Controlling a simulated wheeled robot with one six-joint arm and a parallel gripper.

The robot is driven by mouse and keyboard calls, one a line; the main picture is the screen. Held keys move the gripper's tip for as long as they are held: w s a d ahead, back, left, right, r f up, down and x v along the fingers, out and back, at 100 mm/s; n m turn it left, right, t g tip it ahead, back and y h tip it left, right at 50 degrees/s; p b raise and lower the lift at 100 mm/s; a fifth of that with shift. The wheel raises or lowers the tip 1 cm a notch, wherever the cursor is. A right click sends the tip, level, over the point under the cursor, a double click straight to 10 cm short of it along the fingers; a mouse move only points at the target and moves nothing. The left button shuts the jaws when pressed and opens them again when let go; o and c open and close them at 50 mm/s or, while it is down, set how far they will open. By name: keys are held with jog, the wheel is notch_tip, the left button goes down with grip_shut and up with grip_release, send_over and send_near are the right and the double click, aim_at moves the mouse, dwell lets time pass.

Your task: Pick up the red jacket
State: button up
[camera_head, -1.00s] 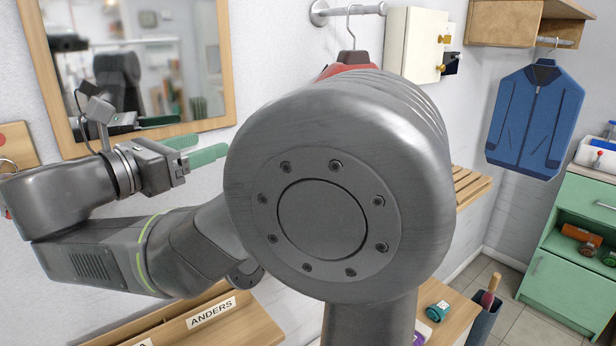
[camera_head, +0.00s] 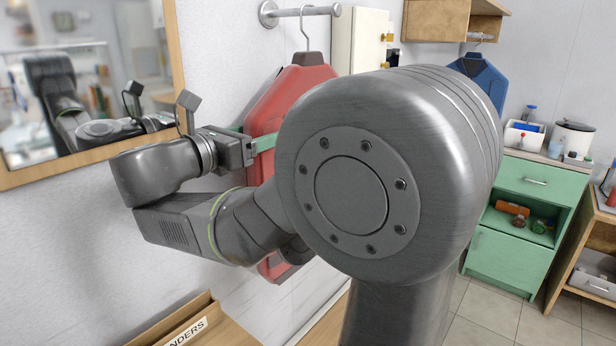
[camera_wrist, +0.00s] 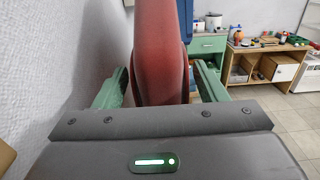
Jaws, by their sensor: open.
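The red jacket (camera_head: 290,92) hangs on a hanger from a metal wall rail (camera_head: 306,11) in the head view. My arm hides much of its middle and right side. My gripper (camera_head: 256,138) is at the jacket's left edge, with green fingers. In the wrist view the jacket (camera_wrist: 158,55) appears edge-on between the two spread green fingers of my gripper (camera_wrist: 160,88). There is a visible gap on the right side; contact on the left cannot be told.
A blue jacket (camera_head: 482,75) hangs farther right under a wooden shelf (camera_head: 440,18). A white wall box (camera_head: 358,40) is beside the rail. A mirror (camera_head: 90,70) is at left, a green cabinet (camera_head: 510,255) at right.

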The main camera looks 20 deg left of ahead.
jog(key=shift+x, duration=1.6)
jog(key=shift+f, duration=0.1)
grip_shut()
